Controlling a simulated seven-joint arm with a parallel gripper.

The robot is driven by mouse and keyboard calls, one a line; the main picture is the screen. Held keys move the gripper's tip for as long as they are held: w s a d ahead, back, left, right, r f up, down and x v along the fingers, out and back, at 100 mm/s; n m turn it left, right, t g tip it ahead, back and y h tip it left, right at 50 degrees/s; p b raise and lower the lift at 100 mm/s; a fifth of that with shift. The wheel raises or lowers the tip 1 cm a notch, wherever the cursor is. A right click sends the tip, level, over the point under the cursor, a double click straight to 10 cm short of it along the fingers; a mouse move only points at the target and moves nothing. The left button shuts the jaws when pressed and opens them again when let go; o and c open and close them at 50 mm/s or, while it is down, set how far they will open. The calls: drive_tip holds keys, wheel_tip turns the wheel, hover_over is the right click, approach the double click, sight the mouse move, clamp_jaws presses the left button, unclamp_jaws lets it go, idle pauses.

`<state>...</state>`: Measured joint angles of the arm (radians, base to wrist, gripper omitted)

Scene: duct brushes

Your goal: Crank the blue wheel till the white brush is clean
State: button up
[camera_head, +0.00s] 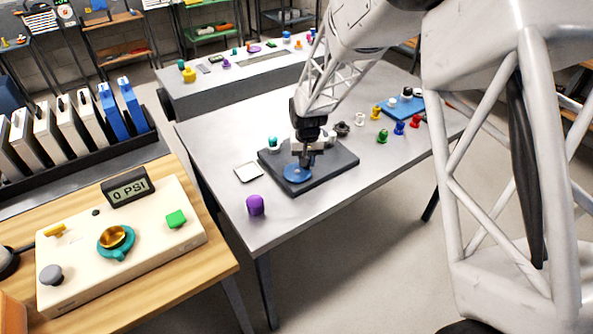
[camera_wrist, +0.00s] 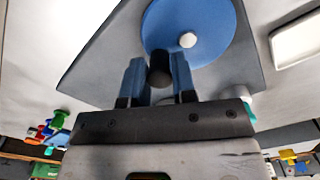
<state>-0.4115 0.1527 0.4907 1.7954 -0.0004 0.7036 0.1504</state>
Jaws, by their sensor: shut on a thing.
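The blue wheel (camera_head: 297,173) lies flat on a dark base plate (camera_head: 335,163) on the grey table. In the wrist view the blue wheel (camera_wrist: 215,22) has a pale hub (camera_wrist: 188,40) and a black handle knob (camera_wrist: 160,72) near its rim. My gripper (camera_head: 305,160) is low over the wheel. In the wrist view my gripper (camera_wrist: 158,78) has its two blue fingers on either side of the knob, shut on it. A small white piece (camera_head: 360,119) stands on the table beyond the plate; I cannot tell whether it is the white brush. My arm hides part of the plate.
A teal-topped piece (camera_head: 272,143) stands at the plate's back left. A white square (camera_head: 248,172) and a purple cylinder (camera_head: 255,205) are left of the plate. Yellow, green, blue and red pieces (camera_head: 400,127) stand at the right. The table's front is clear.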

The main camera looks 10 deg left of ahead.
sight(297, 165)
drive_tip(key=shift+w+a+r, duration=0.1)
drive_tip(key=shift+w+a, duration=0.2)
drive_tip(key=shift+a, duration=0.05)
drive_tip(key=shift+w+a, duration=0.2)
drive_tip(key=shift+a, duration=0.5)
drive_tip(key=shift+s+a+f, duration=0.1)
drive_tip(key=shift+a+f, duration=0.1)
drive_tip(key=shift+a, duration=0.3)
idle(0.4)
